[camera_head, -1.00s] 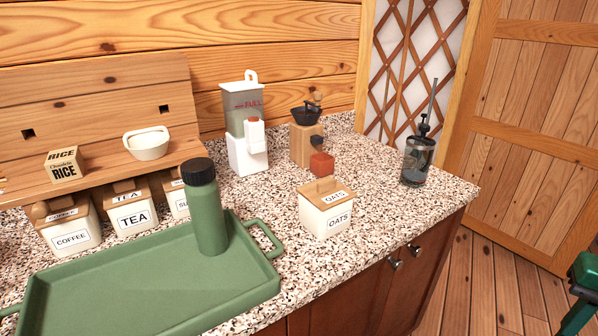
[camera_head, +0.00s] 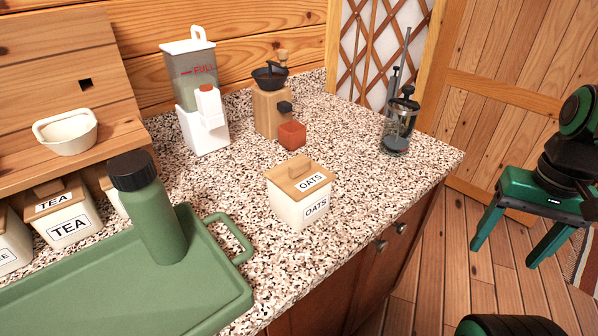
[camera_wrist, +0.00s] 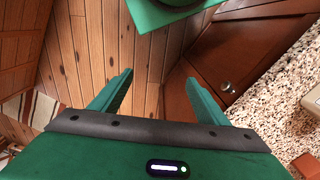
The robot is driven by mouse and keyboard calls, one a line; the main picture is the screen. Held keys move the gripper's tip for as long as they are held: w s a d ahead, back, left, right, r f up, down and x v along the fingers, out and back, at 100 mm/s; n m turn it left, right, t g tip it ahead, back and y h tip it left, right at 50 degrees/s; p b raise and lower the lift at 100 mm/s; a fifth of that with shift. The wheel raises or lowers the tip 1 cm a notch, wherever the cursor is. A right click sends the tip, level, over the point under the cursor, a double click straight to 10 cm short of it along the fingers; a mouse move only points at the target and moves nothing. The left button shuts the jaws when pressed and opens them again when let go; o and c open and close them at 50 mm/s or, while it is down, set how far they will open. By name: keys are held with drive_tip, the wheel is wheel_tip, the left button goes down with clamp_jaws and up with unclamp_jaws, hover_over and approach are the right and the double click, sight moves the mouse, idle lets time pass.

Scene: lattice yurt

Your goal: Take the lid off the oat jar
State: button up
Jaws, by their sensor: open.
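The oat jar (camera_head: 297,212) is a square cream canister labelled OATS, standing on the speckled counter right of the green tray. Its wooden lid (camera_head: 286,185), with a raised wooden handle and an OATS label, sits on top of it. My green gripper (camera_head: 503,254) is at the right of the head view, off the counter's front edge and above the floor. It is open and empty, well apart from the jar. In the wrist view the open fingers (camera_wrist: 160,90) point over the floor and cabinet front. A pale corner at that view's right edge may be the jar.
A green tray (camera_head: 237,310) with a green bottle (camera_head: 163,225) lies left of the jar. A wooden grinder (camera_head: 270,112), white dispenser (camera_head: 203,125) and French press (camera_head: 398,130) stand behind. The counter right of the jar is clear.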

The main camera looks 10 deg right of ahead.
drive_tip(key=o, duration=0.7)
drive_tip(key=w+a+r, duration=0.1)
drive_tip(key=w, duration=0.1)
drive_tip(key=w+a+r+n, duration=0.1)
drive_tip(key=w, duration=0.1)
drive_tip(key=w+a+r+n, duration=0.1)
drive_tip(key=w, duration=0.2)
drive_tip(key=shift+w+a+r, duration=0.1)
drive_tip(key=shift+r, duration=0.3)
drive_tip(key=shift+c, duration=0.2)
wheel_tip(320, 180, up, 12)
drive_tip(key=n, duration=1.1)
hover_over(299, 162)
wheel_tip(299, 162, down, 5)
drive_tip(key=shift+f, duration=2.45)
